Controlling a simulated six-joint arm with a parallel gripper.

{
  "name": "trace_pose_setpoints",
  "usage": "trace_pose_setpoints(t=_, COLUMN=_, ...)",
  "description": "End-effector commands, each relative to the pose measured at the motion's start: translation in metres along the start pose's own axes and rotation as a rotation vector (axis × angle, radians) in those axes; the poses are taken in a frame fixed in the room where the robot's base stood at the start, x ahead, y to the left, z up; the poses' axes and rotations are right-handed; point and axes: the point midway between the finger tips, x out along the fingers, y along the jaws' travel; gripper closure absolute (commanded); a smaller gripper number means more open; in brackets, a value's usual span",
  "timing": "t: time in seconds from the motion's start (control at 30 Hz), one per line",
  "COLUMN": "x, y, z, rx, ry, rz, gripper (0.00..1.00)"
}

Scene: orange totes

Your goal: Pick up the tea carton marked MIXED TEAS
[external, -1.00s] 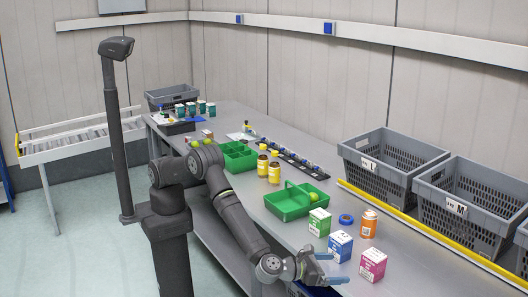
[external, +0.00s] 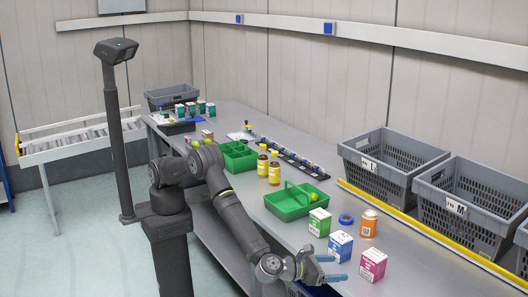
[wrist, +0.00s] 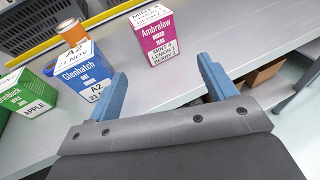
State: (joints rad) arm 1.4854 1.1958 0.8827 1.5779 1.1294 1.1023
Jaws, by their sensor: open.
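A pink carton (external: 373,265) stands upright near the table's front edge.
A blue "Glenhatch" carton (wrist: 88,72) stands close beside my left finger in the wrist view. A green carton (external: 319,222), an orange tub (external: 368,223) and a blue ring (external: 346,219) are nearby. Grey totes (external: 392,160) line the back.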

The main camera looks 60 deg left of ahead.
Motion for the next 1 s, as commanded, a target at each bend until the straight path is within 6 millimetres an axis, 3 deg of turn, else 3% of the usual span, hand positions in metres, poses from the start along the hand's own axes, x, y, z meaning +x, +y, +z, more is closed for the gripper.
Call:
trace_pose_setpoints(t=0.07, x=-0.001, y=0.0, z=0.004, rx=-0.001, ry=-0.001, rz=0.0, gripper=0.23)
trace_pose_setpoints(t=0.17, x=-0.005, y=0.0, z=0.026, rx=-0.006, ry=-0.002, rz=-0.001, gripper=0.23)
trace_pose_setpoints(t=0.27, x=-0.014, y=0.0, z=0.067, rx=-0.01, ry=-0.003, rz=-0.002, gripper=0.23)
trace_pose_setpoints(t=0.47, x=-0.037, y=0.001, z=0.179, rx=-0.013, ry=-0.005, rz=-0.002, gripper=0.23)
trace_pose_setpoints(t=0.53, x=-0.018, y=0.014, z=0.165, rx=-0.087, ry=0.069, rz=0.04, gripper=0.23)
trace_pose_setpoints(t=0.77, x=0.022, y=0.051, z=0.147, rx=-0.426, ry=0.302, rz=0.173, gripper=0.23)
trace_pose_setpoints(t=1.0, x=0.056, y=0.083, z=0.131, rx=-0.894, ry=0.591, rz=0.365, gripper=0.23)
